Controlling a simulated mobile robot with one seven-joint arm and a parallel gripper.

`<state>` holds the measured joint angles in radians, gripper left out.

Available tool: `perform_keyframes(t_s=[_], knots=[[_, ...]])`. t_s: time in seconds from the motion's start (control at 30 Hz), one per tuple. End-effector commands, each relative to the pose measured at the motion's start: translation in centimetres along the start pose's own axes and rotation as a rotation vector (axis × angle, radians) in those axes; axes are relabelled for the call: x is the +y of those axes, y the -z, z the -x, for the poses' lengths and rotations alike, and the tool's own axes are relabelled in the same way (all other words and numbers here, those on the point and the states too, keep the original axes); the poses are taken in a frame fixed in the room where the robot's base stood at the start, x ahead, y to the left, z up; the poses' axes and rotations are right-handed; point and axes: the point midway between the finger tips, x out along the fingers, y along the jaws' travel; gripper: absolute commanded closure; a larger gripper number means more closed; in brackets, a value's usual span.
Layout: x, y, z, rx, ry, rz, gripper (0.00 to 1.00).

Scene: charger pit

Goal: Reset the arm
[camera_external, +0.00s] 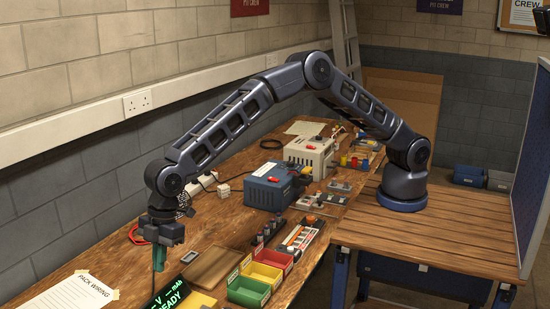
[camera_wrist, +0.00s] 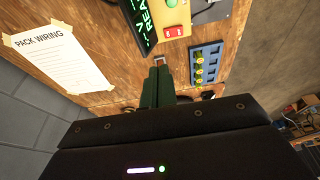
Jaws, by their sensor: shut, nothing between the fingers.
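My arm (camera_external: 225,125) reaches from its blue round base on the right across the bench to the near left in the external view. My gripper (camera_external: 159,258) points down above the wooden bench, left of the wooden tray. Its green fingers are together with nothing between them. In the wrist view my gripper (camera_wrist: 157,88) shows as two green fingers side by side, shut and empty. I cannot tell how far the fingertips are above the bench.
A wooden tray (camera_external: 189,277), red, yellow and green bins (camera_external: 230,287), a blue box (camera_external: 256,191) and a pale box (camera_external: 303,161) stand on the bench (camera_external: 120,262). A "PACK WIRING" sheet (camera_external: 68,298) lies left. In the wrist view, a blue holder (camera_wrist: 195,64) is right of the fingers.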

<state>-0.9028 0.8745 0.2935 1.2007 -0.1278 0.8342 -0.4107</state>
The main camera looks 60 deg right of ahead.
Motion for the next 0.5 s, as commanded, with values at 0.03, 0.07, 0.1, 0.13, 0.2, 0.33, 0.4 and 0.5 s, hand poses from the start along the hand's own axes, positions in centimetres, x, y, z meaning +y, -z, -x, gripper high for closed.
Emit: perform_keyframes(t_s=[0.03,0.07,0.1,0.13,0.2,0.33,0.4,0.5], knots=[[1.0,-0.7,1.7,0.002,-0.012,-0.016,1.00],[1.6,-1.3,2.6,0.001,-0.018,-0.026,1.00],[2.5,-2.1,4.2,0.000,-0.028,-0.043,1.00],[3.1,-2.8,5.3,0.000,-0.036,-0.055,1.00],[4.6,-4.6,8.0,-0.003,-0.054,-0.088,1.00],[6.9,-8.2,12.9,-0.008,-0.087,-0.150,1.00],[7.9,-10.3,15.4,-0.012,-0.105,-0.184,1.00],[9.2,-13.4,19.0,-0.015,-0.131,-0.235,1.00]])
